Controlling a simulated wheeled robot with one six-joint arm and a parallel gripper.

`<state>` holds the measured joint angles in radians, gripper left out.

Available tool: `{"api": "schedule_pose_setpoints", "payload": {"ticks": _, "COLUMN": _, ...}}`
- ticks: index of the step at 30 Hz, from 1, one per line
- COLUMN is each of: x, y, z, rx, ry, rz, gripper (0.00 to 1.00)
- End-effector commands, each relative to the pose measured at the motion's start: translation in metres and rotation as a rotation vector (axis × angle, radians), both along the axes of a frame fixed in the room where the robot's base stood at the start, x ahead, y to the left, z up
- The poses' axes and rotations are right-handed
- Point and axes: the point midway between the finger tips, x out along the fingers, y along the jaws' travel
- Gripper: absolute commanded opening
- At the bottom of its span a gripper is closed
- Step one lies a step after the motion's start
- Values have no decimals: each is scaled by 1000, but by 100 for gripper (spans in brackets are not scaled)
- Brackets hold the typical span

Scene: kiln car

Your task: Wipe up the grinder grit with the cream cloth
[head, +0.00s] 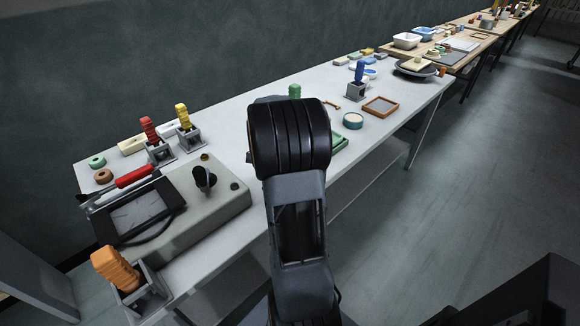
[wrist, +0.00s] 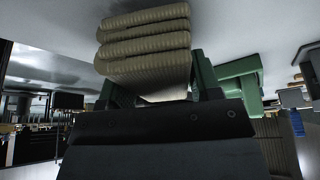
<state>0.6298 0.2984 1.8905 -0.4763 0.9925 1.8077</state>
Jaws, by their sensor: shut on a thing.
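The cream cloth (wrist: 145,45) is a thick folded, ribbed pad in the wrist view. My gripper (wrist: 152,82) is shut on it, with a finger at either side. The cloth is close to the pale bench top (wrist: 240,25); I cannot tell whether it touches. In the head view my own arm hides the gripper and cloth. The grey grinder-like machine (head: 228,200) with a dark framed plate stands at the near left of the bench. I cannot make out any grit in either view.
Red (head: 149,130), yellow (head: 183,116), orange (head: 115,268) and blue (head: 360,72) handled tools stand in grey holders. A green tray (head: 339,143) is partly behind my arm.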

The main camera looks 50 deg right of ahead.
Motion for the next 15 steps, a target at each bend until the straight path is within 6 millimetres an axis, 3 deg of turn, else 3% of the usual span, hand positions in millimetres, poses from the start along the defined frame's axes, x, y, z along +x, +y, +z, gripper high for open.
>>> {"api": "schedule_pose_setpoints", "payload": {"ticks": 8, "x": 1, "y": 4, "z": 0, "rx": 0, "ry": 0, "rz": 1, "gripper": 24}}
{"api": "schedule_pose_setpoints", "payload": {"ticks": 15, "x": 2, "y": 23, "z": -2, "rx": 0, "ry": 0, "rz": 2, "gripper": 24}}
